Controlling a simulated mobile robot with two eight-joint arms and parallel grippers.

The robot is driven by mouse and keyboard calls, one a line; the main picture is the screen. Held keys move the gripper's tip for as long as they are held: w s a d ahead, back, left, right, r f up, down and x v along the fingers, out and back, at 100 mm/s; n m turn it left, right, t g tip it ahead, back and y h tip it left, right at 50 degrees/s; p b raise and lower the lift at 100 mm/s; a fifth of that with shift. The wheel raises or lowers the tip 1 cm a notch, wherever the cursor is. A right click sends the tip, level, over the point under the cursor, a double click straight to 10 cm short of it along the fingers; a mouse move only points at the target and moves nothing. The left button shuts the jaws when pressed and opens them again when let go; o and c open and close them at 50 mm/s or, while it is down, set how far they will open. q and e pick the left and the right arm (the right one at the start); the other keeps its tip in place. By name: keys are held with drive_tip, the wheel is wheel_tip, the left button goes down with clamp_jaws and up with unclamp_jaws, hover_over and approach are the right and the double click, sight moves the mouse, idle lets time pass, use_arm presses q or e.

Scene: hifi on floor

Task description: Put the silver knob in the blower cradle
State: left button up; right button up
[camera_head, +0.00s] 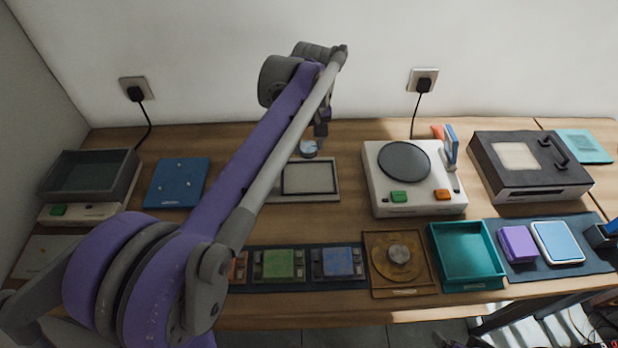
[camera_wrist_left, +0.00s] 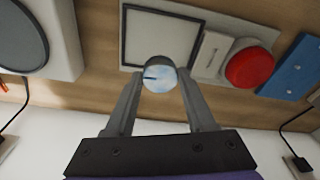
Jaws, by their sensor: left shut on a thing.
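My left gripper (camera_head: 321,132) is shut on the silver knob (camera_head: 308,148), a short round piece with a dark line on its shiny face. In the left wrist view the fingertips (camera_wrist_left: 160,80) close on the sides of the knob (camera_wrist_left: 160,75). The knob is over the back of the table, by a pale unit with a dark-framed panel (camera_head: 310,178); height above it is hard to tell. A brown square tray (camera_head: 376,284) at the front holds a gold ring and a grey cylinder. I cannot tell which fixture is the blower cradle.
A white turntable unit (camera_head: 385,203) and a black-topped box (camera_head: 500,180) stand to the right. A teal tray (camera_head: 467,284) is at the front. A blue plate (camera_head: 177,182) and grey bin (camera_head: 90,175) are left. The left wrist view shows a red dome (camera_wrist_left: 249,68) beside the panel.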

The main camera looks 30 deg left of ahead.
sight(310, 150)
use_arm(q)
wheel_tip(310, 150, down, 9)
drive_tip(key=shift+f+b, duration=0.2)
drive_tip(key=shift+b, duration=0.2)
drive_tip(key=shift+f, duration=0.1)
drive_tip(key=o, duration=1.3)
drive_tip(key=r, duration=0.8)
drive_tip(key=s+d+r+p, duration=0.1)
drive_tip(key=r, duration=0.3)
drive_tip(key=shift+r, duration=0.1)
